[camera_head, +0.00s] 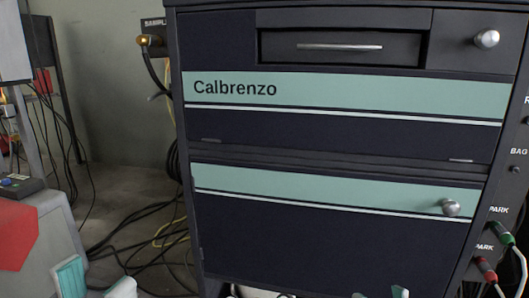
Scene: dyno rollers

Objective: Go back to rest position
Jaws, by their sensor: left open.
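My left gripper (96,283) shows at the bottom left, with two teal-padded fingertips apart and nothing visible between them. It is cut off by the lower edge of the picture. Small teal and pale tips of my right gripper (380,293) just show at the bottom edge, in front of the cabinet's lower door. Most of the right gripper is out of the picture, so its opening is unclear.
A dark Calbrenzo cabinet (330,240) with teal stripes, a drawer handle (340,47) and round knobs fills the middle and right. Red and green plugs (487,268) hang at its right side. Loose cables (140,245) lie on the floor to the left.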

